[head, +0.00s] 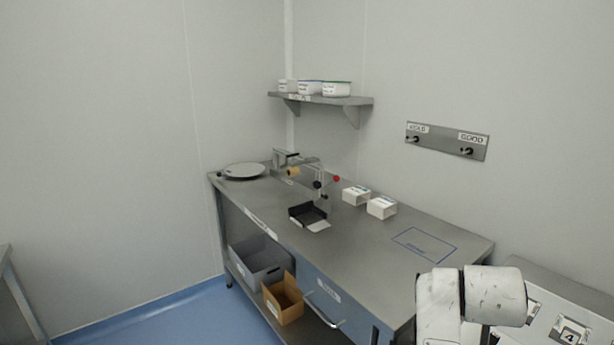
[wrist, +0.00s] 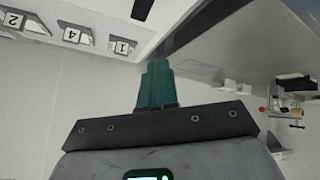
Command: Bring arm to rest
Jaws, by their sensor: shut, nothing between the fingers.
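My arm's white, scuffed links (head: 470,298) show at the lower right of the head view, in front of the bench's right end. The gripper itself is out of the head view. In the wrist view my gripper (wrist: 157,68) shows as two teal fingers pressed together, with nothing between them. The picture there is turned over, and the fingers point toward the bench edge and a panel with numbered labels. I see no contact between the fingers and anything else, but the exact gap is unclear.
A numbered panel (head: 568,332) lies right of the bench. A shelf (head: 320,98) and hook plate (head: 447,141) are on the walls.

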